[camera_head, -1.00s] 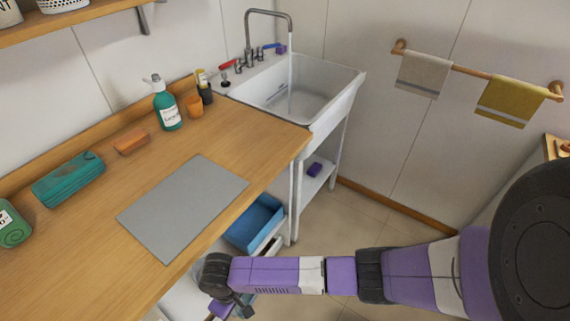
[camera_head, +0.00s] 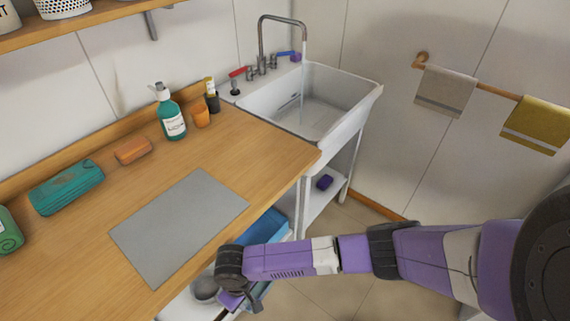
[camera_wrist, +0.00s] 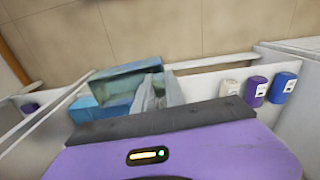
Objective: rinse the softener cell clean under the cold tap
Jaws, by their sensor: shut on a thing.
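The cold tap (camera_head: 283,36) is a grey gooseneck over the white sink (camera_head: 345,92), with a red handle on its left and a blue handle on its right. A thin stream of water falls from it into the basin. My gripper (camera_head: 243,300) is low beside the worktop's front edge, near a blue bin, well below and left of the sink. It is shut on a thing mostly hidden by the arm. In the wrist view a greyish piece (camera_wrist: 158,95) shows just beyond my gripper. I cannot tell for certain whether it is the softener cell.
The wooden worktop (camera_head: 85,250) holds a grey mat (camera_head: 180,225), teal case (camera_head: 66,187), orange sponge (camera_head: 133,150), green pump bottle (camera_head: 170,112) and orange cup (camera_head: 200,115). The blue bin (camera_head: 268,232) is below. Several bottles (camera_wrist: 256,91) show at right in the wrist view.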

